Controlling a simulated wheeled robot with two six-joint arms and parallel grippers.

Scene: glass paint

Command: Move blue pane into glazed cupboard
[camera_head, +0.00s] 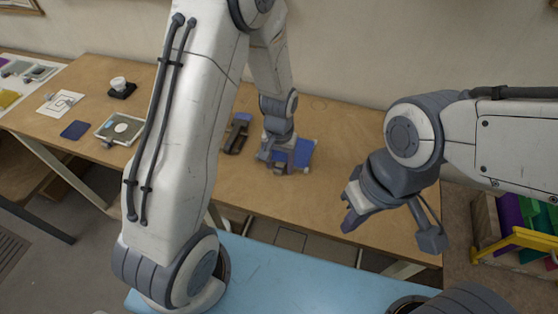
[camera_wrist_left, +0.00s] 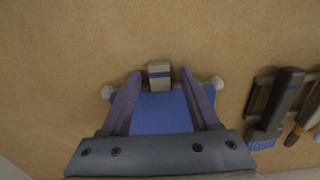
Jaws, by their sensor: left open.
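A bright blue pane (camera_head: 307,150) lies on the wooden table under my left gripper (camera_head: 280,163). In the left wrist view the blue pane (camera_wrist_left: 160,115) has pale knobs at its far corners and a small pale block with a blue band (camera_wrist_left: 160,76) at its far edge. My left gripper (camera_wrist_left: 162,74) is open, its fingers over the pane on either side of the block; contact cannot be told. My right gripper (camera_head: 346,210) appears open and empty in front of the table's right part. I cannot make out a glazed cupboard.
A dark blue square (camera_head: 75,130), a grey tray (camera_head: 120,128) and a white cup (camera_head: 119,84) are at the left. Dark tools (camera_head: 238,133) lie close left of my left gripper. A rack with purple and green panels (camera_head: 510,214) stands at right. The table's right part is clear.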

